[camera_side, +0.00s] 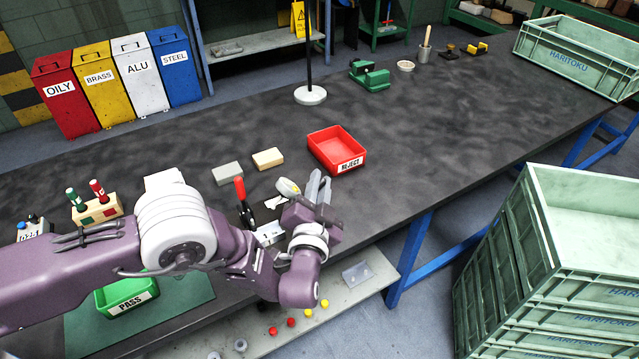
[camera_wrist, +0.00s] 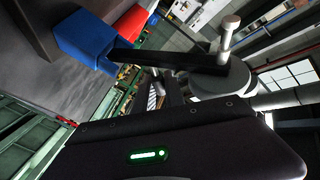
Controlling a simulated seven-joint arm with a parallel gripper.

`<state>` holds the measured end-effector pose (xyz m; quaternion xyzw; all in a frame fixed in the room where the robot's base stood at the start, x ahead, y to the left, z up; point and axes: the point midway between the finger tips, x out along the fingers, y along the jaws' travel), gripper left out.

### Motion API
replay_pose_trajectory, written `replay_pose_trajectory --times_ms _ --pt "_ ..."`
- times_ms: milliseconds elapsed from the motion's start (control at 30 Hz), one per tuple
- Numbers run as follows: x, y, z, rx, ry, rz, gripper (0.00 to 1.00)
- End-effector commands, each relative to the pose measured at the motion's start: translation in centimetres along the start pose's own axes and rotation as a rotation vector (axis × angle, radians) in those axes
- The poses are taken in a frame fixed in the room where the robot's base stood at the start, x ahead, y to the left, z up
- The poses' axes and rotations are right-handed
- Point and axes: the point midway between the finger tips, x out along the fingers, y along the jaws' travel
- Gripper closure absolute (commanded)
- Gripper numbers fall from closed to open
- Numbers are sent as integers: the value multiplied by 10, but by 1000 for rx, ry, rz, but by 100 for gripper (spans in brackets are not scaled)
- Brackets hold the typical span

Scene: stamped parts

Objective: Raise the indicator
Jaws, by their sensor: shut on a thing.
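The indicator (camera_side: 288,187) is a small round dial with a pale face and yellowish edge. It is at the fingertips of my gripper (camera_side: 318,188), which is shut on it above the front part of the dark bench. In the wrist view, the indicator's grey round body (camera_wrist: 222,82) with a pale stem shows beside a dark finger bar. The fingers partly hide it. I cannot tell its exact height above the bench.
A red REJECT tray (camera_side: 337,150), a tan block (camera_side: 268,158), a grey block (camera_side: 227,173) and a red-handled clamp (camera_side: 240,189) stand close by. A green PASS tray (camera_side: 127,297) is at front left. The bench's right middle is clear.

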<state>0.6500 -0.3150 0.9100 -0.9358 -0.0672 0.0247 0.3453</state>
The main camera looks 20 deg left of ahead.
Motion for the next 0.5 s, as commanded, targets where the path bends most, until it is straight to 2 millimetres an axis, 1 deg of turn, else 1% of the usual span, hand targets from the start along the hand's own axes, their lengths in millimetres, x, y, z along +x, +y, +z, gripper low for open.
replay_pose_trajectory --times_ms 267,500 --pt "2 2 -2 44 -27 21 100" --pt "8 10 -6 171 -97 84 100"
